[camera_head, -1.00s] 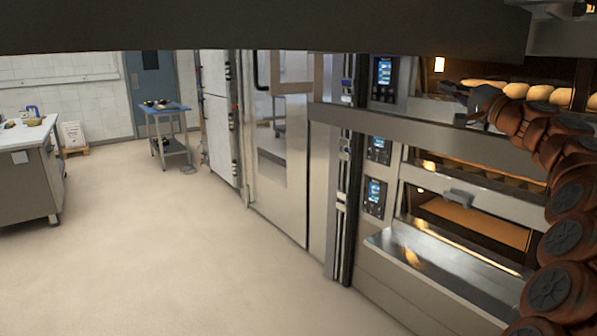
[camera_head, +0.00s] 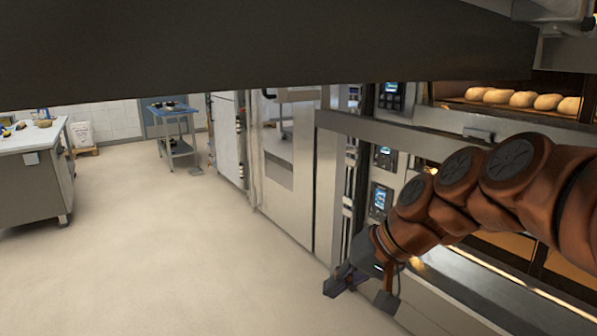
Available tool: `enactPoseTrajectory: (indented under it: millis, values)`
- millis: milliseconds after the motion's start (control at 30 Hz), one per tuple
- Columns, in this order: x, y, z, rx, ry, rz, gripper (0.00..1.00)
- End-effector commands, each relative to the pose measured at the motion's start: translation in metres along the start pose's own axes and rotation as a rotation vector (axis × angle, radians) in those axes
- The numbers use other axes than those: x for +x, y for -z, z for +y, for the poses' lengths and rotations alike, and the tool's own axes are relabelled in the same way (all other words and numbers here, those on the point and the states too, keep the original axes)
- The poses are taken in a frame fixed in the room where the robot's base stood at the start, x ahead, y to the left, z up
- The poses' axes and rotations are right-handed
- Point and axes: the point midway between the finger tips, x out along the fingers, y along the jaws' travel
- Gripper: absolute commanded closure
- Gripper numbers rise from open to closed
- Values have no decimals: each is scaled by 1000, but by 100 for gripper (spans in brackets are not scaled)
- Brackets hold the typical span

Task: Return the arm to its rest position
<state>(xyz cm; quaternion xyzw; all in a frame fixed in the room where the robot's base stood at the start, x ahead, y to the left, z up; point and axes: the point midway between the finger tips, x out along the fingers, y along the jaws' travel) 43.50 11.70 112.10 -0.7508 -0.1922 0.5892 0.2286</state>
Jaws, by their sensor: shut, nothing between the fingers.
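My arm (camera_head: 470,185), copper-brown with dark round joint caps, reaches in from the right edge and slopes down to the left. My gripper (camera_head: 347,281), dark grey, is at its lower left end, shut and empty. It hangs in front of the oven column, over the pale floor in the picture, and touches nothing that I can see. Part of the oven front is hidden behind the arm.
The deck oven (camera_head: 408,142) stands close on the right. Bread loaves (camera_head: 521,99) sit in its lit upper deck. A dark beam (camera_head: 250,60) spans the top. A steel counter (camera_head: 38,175) and blue-topped cart (camera_head: 172,110) stand farther left. The middle floor is clear.

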Motion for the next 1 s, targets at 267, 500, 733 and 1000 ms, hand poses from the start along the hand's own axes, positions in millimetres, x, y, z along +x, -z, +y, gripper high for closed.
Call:
enactPoseTrajectory:
  millis: [267, 500, 733, 1000]
  values:
    - [6, -138, 79, -25, -322, -214, 100]
    - [-13, -222, 144, -13, -541, -342, 100]
    - [-21, -250, 164, -5, -612, -385, 100]
    - [-21, -250, 164, -5, -612, -386, 100]
